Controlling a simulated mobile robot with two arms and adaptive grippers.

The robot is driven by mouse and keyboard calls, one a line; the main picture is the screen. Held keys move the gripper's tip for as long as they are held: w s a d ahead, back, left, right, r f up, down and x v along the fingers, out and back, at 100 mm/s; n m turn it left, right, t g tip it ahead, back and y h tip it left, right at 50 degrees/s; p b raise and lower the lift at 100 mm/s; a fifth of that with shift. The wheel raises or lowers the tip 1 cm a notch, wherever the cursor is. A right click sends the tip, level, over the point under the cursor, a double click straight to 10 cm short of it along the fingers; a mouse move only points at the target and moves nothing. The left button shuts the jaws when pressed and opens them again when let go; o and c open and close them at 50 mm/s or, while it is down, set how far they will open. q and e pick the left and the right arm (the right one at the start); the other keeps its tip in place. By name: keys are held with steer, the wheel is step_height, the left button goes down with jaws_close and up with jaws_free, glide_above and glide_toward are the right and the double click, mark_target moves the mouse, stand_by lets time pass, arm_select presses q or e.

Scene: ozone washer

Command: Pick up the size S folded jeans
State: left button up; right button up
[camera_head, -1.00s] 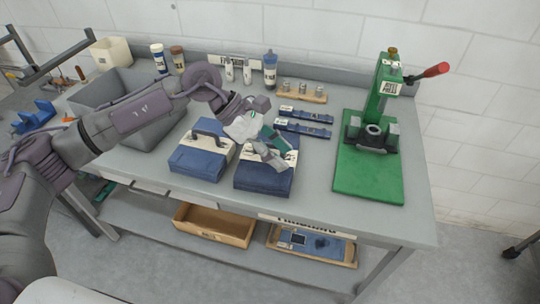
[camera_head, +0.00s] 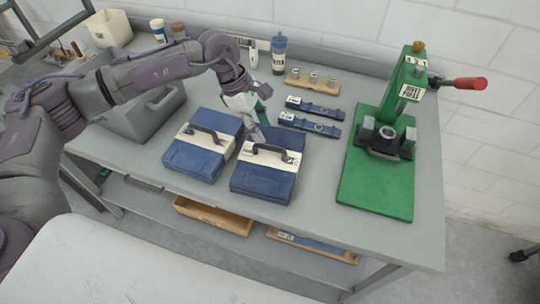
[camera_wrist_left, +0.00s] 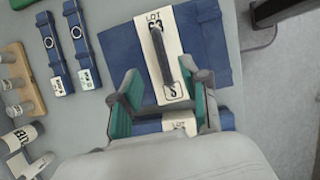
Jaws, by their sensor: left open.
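Two folded blue jeans with cream label bands and dark handles lie side by side on the grey workbench (camera_head: 330,235). The right folded jeans (camera_head: 262,186) show in the wrist view (camera_wrist_left: 211,52); their band has a boxed mark that looks like an S. The left folded jeans (camera_head: 190,162) show only in part at the bottom of the wrist view, behind my gripper. My left gripper (camera_head: 258,135) is open and empty, pointing down over the back edge of the right jeans. In the wrist view its fingers (camera_wrist_left: 165,98) stand apart near one end of the handle.
Two blue strap-like pieces (camera_head: 310,126) lie behind the right jeans. A wooden block with metal cylinders (camera_head: 312,80) and a blue bottle (camera_head: 279,52) stand farther back. A green press (camera_head: 376,185) is on the right, a grey bin (camera_head: 150,115) on the left.

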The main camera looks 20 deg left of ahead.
mark_target(270, 146)
arm_select(q)
steer(key=p+x, duration=0.3)
steer(key=x, duration=0.3)
steer(key=shift+s+f, duration=0.15)
steer(key=shift+f, duration=0.25)
steer(key=shift+d+f+p, duration=0.1)
steer(key=shift+f+p, duration=0.2)
steer(key=shift+f, duration=0.15)
jaws_close()
arm_select(e)
steer(key=r, duration=0.2)
steer(key=w+r, duration=0.1)
steer(key=r, duration=0.1)
steer(key=shift+w+d, duration=0.1)
